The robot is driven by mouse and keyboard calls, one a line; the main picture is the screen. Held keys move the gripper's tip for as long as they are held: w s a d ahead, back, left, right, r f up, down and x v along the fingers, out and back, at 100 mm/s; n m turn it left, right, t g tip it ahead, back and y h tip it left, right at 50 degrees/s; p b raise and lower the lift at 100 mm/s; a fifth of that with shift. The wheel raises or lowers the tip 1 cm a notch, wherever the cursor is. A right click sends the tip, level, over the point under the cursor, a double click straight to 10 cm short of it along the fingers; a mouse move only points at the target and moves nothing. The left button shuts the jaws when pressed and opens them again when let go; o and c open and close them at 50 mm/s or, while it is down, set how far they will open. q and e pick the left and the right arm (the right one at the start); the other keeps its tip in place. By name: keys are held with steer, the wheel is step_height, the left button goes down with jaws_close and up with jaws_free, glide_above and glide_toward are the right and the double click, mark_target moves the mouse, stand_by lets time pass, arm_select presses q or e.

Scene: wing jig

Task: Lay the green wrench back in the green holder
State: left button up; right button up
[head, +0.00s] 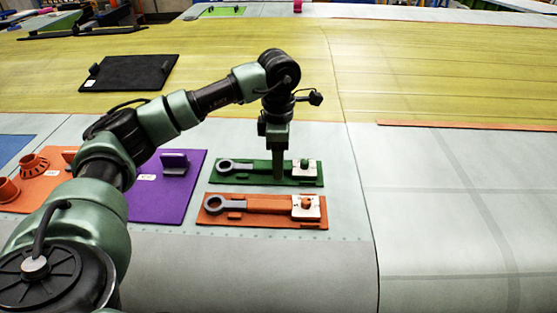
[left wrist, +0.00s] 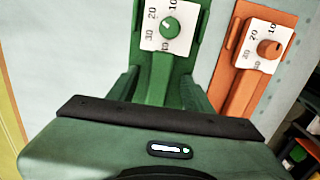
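The green wrench (head: 243,166), with a grey ring end at the left and a white dial plate with a green knob at the right, lies along the green holder (head: 230,180). Its dial (left wrist: 168,27) shows at the top of the left wrist view. My left gripper (head: 278,180) points straight down at the wrench's handle, just left of the dial. In the left wrist view the gripper's body covers the lower part and hides the ring end. Whether its fingers grip the handle or stand apart around it cannot be made out. My right gripper is out of view.
An orange holder (head: 235,222) with an orange wrench (head: 265,204) lies just in front of the green holder. A purple board (head: 160,205) lies to the left, with an orange board and cups beyond it. A black mat (head: 130,72) lies further back. The right panel is clear.

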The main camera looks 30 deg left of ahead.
arm_select(q)
steer(key=shift+r, duration=0.2)
step_height(320, 180, up, 6)
steer(key=shift+r+b, duration=0.2)
steer(key=shift+b, duration=0.85)
steer(key=shift+r, duration=0.45)
